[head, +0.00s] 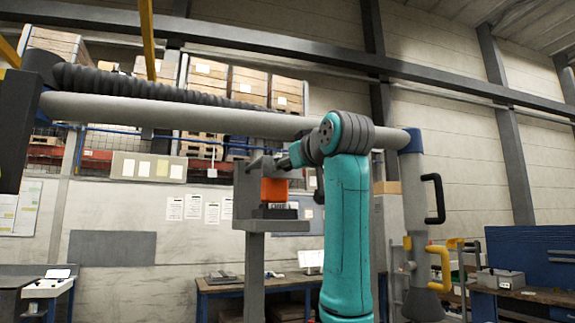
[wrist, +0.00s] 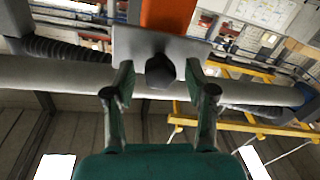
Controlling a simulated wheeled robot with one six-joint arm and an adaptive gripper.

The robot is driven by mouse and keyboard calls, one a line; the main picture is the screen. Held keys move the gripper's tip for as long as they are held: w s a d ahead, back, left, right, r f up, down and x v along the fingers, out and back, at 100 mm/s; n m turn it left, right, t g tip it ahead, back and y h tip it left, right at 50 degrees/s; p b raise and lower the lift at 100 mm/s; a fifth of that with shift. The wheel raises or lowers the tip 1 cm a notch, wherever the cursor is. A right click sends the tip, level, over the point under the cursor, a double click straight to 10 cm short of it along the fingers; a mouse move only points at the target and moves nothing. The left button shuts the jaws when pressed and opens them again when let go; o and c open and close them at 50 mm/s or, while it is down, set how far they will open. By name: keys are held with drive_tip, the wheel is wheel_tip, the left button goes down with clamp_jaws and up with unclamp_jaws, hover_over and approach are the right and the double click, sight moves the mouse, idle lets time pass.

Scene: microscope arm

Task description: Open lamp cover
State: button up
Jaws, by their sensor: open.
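In the wrist view, my gripper (wrist: 158,80) is open, one finger on each side of a dark, rounded knob (wrist: 160,71). The knob sits on a grey plate (wrist: 131,45). An orange part (wrist: 167,16) rises behind the plate. The fingertips are close to the plate's edge; I cannot tell whether they touch it. No label shows which part is the lamp cover. In the head view, an orange block (head: 274,190) stands in a grey holder (head: 247,195) on a post. My teal arm reaches towards it, and the gripper's fingers cannot be made out there.
A long grey tube (head: 180,113) with a ribbed black hose (head: 150,82) crosses behind my arm. A pipe with a black handle (head: 437,198) and a yellow handle (head: 440,268) hangs at the right. Workbenches (head: 260,285) stand farther back.

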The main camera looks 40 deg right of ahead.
drive_tip(key=shift+w+d, duration=0.15)
drive_tip(key=shift+w, duration=0.4)
clamp_jaws()
